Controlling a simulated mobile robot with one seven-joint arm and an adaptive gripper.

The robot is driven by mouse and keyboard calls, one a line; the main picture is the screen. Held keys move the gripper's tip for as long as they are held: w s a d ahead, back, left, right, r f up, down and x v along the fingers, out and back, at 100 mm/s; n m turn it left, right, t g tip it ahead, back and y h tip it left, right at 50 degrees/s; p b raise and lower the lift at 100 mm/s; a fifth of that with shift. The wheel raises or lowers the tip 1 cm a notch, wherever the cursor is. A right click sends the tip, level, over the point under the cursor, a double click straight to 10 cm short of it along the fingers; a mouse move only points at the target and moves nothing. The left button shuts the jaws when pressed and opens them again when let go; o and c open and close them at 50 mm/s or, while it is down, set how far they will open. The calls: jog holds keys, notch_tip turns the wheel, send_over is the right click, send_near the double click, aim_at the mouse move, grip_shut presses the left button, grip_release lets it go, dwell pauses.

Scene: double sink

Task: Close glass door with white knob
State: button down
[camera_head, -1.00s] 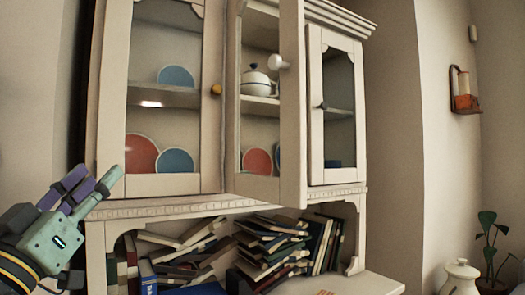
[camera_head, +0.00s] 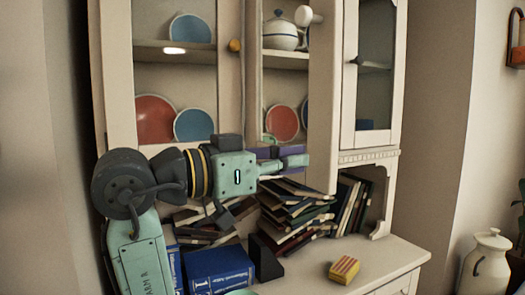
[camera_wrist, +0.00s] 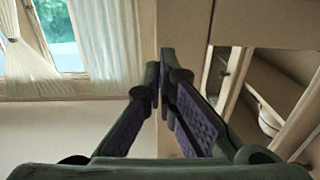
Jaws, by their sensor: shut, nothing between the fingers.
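The glass door with the white knob (camera_head: 305,16) is the middle door of the white cabinet. It stands open, swung out toward me, and its pale frame edge (camera_head: 324,110) shows nearly edge-on. My gripper (camera_head: 307,161) is shut and empty, at the height of the door's lower end, with its fingertips close to the door's left side. I cannot tell whether they touch. In the wrist view the closed fingertips (camera_wrist: 165,52) point at a pale upright panel, with a framed opening to its right.
A left glass door with a yellow knob (camera_head: 235,45) and a right glass door (camera_head: 370,75) are shut. A white teapot (camera_head: 281,34) and plates stand on the shelves. Piled books (camera_head: 290,215) and a striped box (camera_head: 344,269) lie below. A white jar (camera_head: 487,262) stands at right.

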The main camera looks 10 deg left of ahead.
aim_at(328, 156)
jog(key=shift+p+x, duration=0.75)
jog(key=shift+x, duration=1.5)
jog(key=shift+d, duration=0.1)
